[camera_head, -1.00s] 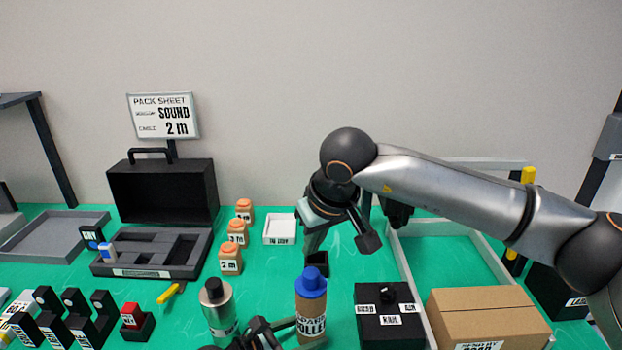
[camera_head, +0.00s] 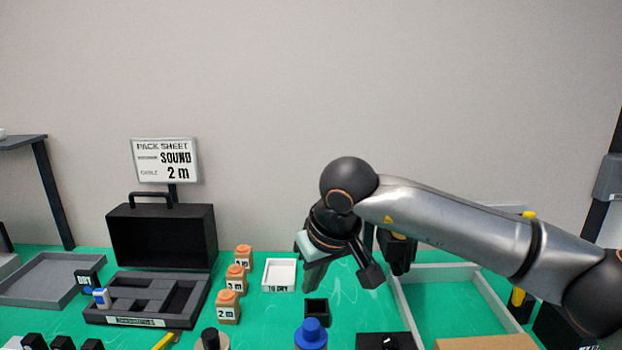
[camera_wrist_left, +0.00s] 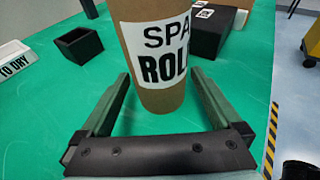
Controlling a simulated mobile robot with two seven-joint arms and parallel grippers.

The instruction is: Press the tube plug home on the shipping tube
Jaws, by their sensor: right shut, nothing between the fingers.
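The shipping tube (camera_wrist_left: 155,85) is brown cardboard with a white label and stands upright on the green table in the left wrist view. Its top is outside that view. The blue tube plug (camera_head: 311,335) shows at the bottom edge of the head view; the tube below it is cut off, so how deep the plug sits cannot be told. My left gripper (camera_wrist_left: 160,75) is open, one finger on each side of the tube. My right gripper (camera_head: 310,281) is shut and empty, pointing down above and behind the plug, apart from it.
A small black open box (camera_head: 316,311) stands behind the plug, and a white tray (camera_head: 279,274) lies left of it. A black-capped bottle (camera_head: 211,339) is left of the plug. A black box (camera_head: 384,341), a cardboard carton (camera_head: 487,342) and a pale-walled frame (camera_head: 402,305) are right.

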